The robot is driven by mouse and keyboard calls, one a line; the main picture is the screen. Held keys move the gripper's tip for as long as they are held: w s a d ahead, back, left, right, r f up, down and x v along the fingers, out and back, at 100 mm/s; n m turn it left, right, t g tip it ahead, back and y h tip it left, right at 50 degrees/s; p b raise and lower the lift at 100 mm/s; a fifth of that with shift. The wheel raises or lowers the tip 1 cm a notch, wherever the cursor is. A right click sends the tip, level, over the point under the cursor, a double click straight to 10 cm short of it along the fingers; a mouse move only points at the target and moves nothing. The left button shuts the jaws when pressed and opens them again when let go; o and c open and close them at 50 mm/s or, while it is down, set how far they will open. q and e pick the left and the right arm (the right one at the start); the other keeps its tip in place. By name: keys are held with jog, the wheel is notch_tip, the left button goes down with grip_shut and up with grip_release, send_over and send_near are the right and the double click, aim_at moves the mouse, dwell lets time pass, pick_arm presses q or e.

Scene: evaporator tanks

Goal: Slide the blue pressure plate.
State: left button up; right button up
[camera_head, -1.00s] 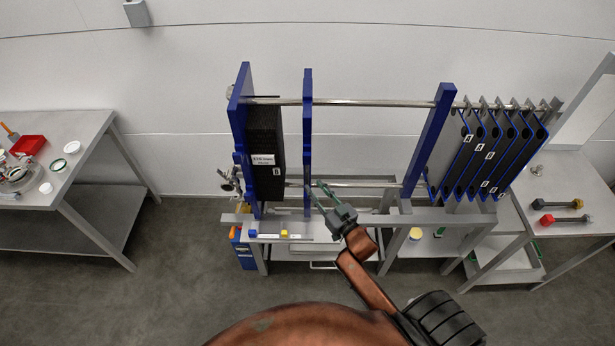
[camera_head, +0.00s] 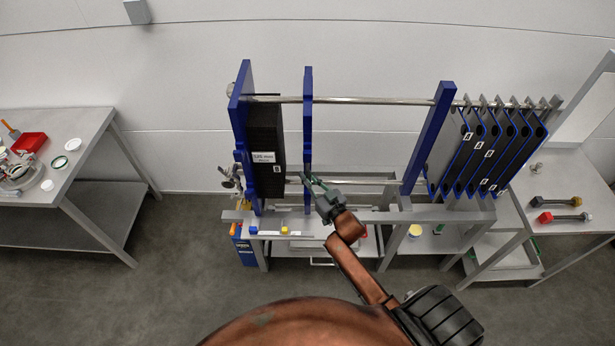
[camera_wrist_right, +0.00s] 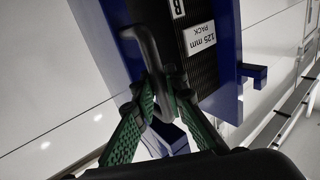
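The blue pressure plate (camera_head: 308,120) is the thin upright plate hanging on the rails, a little right of the dark filter pack (camera_head: 265,130). It stands apart from the pack. My right gripper (camera_head: 313,182) is at the plate's lower part, on its right side. In the right wrist view my green fingers (camera_wrist_right: 160,82) close in on both sides of a dark bent handle (camera_wrist_right: 147,48) and appear shut on it. The pack with its "125 mm" label (camera_wrist_right: 200,38) shows beyond. My left gripper is not in view.
A blue end frame (camera_head: 241,130) stands left of the pack, a blue post (camera_head: 430,140) farther right. The rails (camera_head: 370,101) between plate and post are free. Several blue-edged plates (camera_head: 490,150) hang at the right. Tables stand at both sides.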

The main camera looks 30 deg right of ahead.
grip_shut()
jog(key=shift+d, duration=0.1)
